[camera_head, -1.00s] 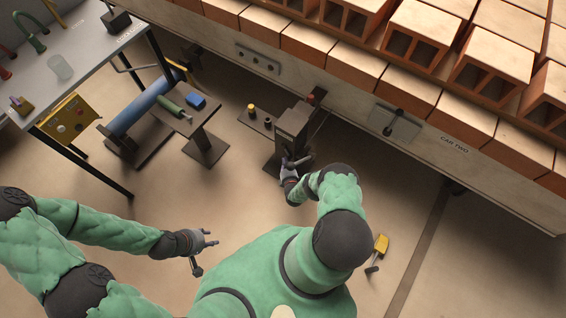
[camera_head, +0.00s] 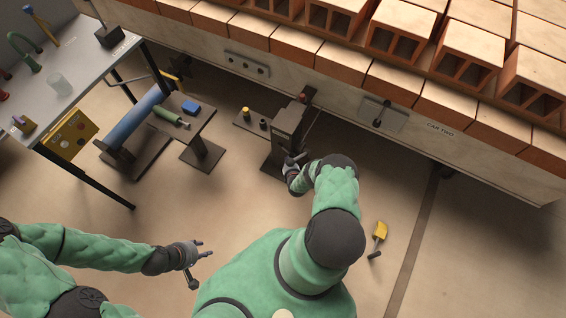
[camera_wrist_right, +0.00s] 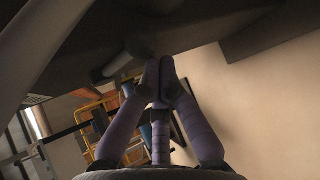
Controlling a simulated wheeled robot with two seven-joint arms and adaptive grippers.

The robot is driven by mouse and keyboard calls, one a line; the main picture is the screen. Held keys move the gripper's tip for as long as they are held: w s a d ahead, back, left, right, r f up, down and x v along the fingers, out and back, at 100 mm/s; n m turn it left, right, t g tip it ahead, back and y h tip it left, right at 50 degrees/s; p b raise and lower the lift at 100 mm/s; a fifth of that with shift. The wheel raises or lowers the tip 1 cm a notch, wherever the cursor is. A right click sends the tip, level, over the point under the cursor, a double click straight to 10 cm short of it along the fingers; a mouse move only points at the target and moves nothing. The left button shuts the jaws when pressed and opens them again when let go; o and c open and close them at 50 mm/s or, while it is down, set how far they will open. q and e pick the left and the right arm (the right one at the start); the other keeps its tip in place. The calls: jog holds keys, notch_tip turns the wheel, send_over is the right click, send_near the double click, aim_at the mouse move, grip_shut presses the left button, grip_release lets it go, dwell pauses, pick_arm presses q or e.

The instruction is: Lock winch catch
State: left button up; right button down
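The winch is a dark upright box (camera_head: 288,122) on a dark floor base, close to the cart's side. My right gripper (camera_head: 294,160) is at the near lower side of the winch. In the right wrist view its purple-banded fingers (camera_wrist_right: 161,72) converge at the tips, right under a dark part of the winch (camera_wrist_right: 195,35). A short pale rod (camera_wrist_right: 118,66) shows beside the tips. I cannot make out the catch or any thing held between the fingers. My left gripper (camera_head: 197,262) is open and empty over the floor, away from the winch.
A cart labelled CAR TWO (camera_head: 440,130) carries hollow bricks (camera_head: 470,50) behind the winch. A low stand (camera_head: 185,135) with a blue block and green cylinder is left, beside a grey table (camera_head: 75,65). A yellow-headed tool (camera_head: 379,232) lies on the floor right.

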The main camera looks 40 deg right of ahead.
pick_arm(q)
jog(key=shift+r+p, duration=0.4)
pick_arm(e)
jog(key=shift+s+d+r, duration=0.2)
jog(key=shift+r, duration=0.35)
jog(key=shift+s+d+r, duration=0.15)
jog(key=shift+s+r, duration=0.05)
jog(key=shift+r, duration=0.45)
